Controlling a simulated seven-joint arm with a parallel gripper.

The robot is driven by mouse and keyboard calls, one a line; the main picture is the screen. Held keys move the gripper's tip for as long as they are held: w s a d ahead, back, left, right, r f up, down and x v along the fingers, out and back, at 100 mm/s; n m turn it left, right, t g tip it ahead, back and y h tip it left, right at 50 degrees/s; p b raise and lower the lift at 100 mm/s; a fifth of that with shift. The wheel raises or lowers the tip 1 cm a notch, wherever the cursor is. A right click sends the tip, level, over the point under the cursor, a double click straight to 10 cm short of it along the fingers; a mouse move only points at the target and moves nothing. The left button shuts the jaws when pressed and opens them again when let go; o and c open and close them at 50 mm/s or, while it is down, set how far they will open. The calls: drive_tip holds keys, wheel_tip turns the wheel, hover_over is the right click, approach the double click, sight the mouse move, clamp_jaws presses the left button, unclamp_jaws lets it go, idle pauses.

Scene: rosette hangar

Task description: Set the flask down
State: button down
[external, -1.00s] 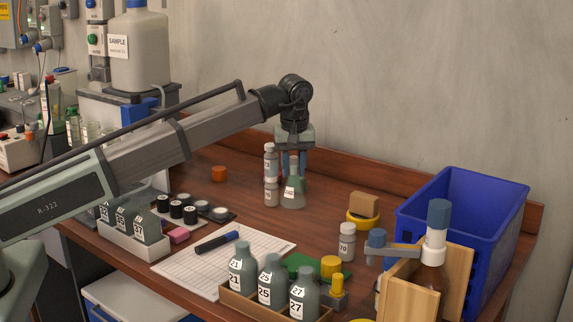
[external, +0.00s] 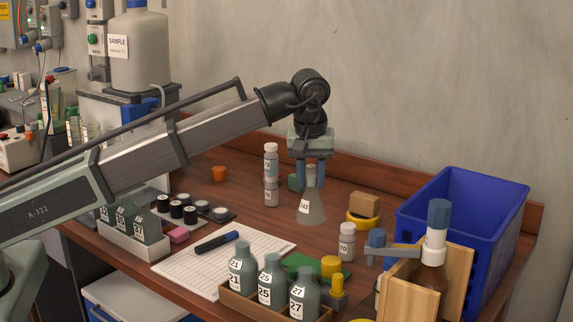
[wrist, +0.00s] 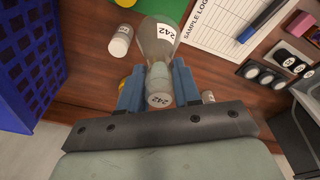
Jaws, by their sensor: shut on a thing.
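The flask (external: 311,207) is a clear conical one with a white label; in the wrist view the flask (wrist: 157,42) reads 242, and its round cap bears the same number. My gripper (external: 311,178) is shut on its neck, with one blue finger on each side. The flask hangs upright in the external view, right of two stacked white bottles (external: 270,162). I cannot tell whether its base touches the table. In the wrist view my gripper (wrist: 158,85) covers part of the neck.
A green block (external: 294,183) sits just behind the flask. A yellow ring with a tan block (external: 363,203) and a white bottle marked 70 (external: 347,243) stand to the right. A log sheet (external: 205,268) lies front left. A blue crate (external: 415,232) is far right.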

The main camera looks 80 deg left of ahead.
sight(300, 220)
drive_tip(key=shift+s+d+f+n, duration=0.1)
drive_tip(key=shift+s+d+n, duration=0.05)
drive_tip(key=shift+s, duration=0.45)
drive_tip(key=shift+s+d+f+n, duration=0.1)
drive_tip(key=shift+s+n, duration=0.05)
drive_tip(key=shift+s, duration=0.45)
drive_tip(key=shift+f, duration=4.95)
drive_tip(key=shift+f, duration=0.15)
drive_tip(key=c, duration=0.8)
unclamp_jaws()
drive_tip(key=r, duration=0.4)
drive_tip(key=d+r, duration=0.1)
drive_tip(key=r, duration=0.7)
drive_tip(key=shift+d+r, duration=0.1)
drive_tip(key=shift+d, duration=0.1)
